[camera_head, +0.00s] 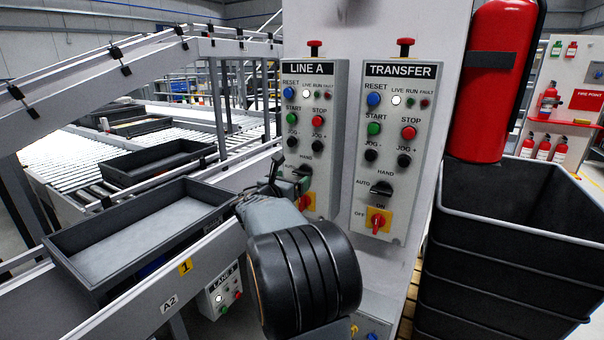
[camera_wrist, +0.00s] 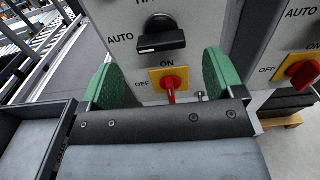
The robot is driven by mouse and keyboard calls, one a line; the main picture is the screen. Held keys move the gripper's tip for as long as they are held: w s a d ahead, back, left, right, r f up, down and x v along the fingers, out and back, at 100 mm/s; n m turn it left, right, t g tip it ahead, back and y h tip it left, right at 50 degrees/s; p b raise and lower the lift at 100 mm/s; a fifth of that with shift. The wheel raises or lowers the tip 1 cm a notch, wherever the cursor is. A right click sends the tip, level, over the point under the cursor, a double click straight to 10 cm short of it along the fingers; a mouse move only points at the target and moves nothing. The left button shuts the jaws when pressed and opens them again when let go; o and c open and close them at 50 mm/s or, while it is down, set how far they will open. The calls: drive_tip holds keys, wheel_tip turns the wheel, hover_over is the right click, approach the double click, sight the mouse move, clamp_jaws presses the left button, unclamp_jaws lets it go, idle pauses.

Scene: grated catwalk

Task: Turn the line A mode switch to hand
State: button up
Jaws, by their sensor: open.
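The LINE A panel (camera_head: 311,110) is a grey box on the white post, with labelled buttons and lamps. Its black mode switch (camera_wrist: 160,36) shows in the wrist view with its bar lying roughly level, beside the AUTO label at left. In the head view my gripper partly hides this switch. My gripper (camera_wrist: 158,80) is open and empty. Its green-padded fingers stand left and right, below the mode switch and on either side of the red-and-yellow ON/OFF switch (camera_wrist: 168,80). I see no contact with the mode switch.
The TRANSFER panel (camera_head: 397,125) with a similar switch (camera_head: 380,188) stands close at right. A red cylinder (camera_head: 492,80) hangs above stacked black bins (camera_head: 520,250). At left, a grey tray (camera_head: 140,235) sits on the conveyor, near a small LANE box (camera_head: 222,294).

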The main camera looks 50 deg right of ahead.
sight(300, 174)
drive_tip(key=shift+x, duration=3.2)
drive_tip(key=shift+c, duration=0.5)
drive_tip(key=shift+d, duration=0.1)
drive_tip(key=c, duration=0.8)
drive_tip(key=shift+f, duration=0.1)
